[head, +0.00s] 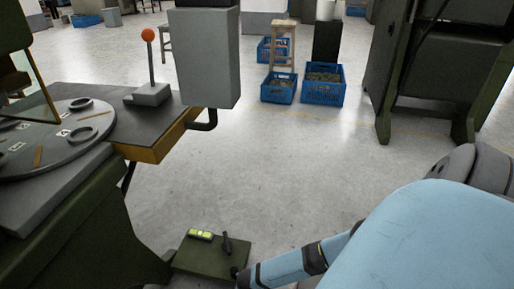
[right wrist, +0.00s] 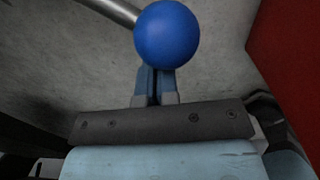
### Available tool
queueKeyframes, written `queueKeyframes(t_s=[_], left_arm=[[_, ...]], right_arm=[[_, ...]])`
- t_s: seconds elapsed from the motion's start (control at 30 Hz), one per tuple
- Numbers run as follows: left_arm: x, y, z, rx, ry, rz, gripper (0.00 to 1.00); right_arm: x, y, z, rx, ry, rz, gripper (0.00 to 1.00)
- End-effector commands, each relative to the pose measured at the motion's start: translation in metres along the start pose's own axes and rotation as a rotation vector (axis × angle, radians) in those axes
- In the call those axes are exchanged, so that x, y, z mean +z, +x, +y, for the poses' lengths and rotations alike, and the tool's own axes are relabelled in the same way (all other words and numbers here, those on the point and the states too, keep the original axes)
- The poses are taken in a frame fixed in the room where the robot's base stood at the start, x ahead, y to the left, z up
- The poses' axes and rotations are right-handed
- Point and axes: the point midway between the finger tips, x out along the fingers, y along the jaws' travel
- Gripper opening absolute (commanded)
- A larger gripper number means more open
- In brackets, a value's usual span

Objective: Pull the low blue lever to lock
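The blue lever's round ball knob (right wrist: 167,35) fills the upper middle of the right wrist view. Its grey metal rod (right wrist: 112,10) runs off to the upper left. My right gripper (right wrist: 156,80) points at the ball from below. Its two blue fingers are together, with only a thin dark line between them. The ball covers the fingertips, so I cannot tell whether they touch it. The blue lever does not show in the head view. There my right arm reaches down from the right. My left gripper is not in view.
A green floor plate (head: 213,257) carries a black pedal and yellow-green lit parts. A machine table with a round disc (head: 50,140) and an orange-knobbed lever (head: 148,36) stands left. A red surface (right wrist: 290,70) is right in the wrist view. The central floor is clear.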

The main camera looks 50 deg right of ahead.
Motion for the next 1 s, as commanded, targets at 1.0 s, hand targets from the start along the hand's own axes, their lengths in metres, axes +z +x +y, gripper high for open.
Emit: queueKeyframes(t_s=[1.0], left_arm=[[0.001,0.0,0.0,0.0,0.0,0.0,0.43]], right_arm=[[0.062,-0.001,-0.015,0.001,0.002,-0.005,0.0]])
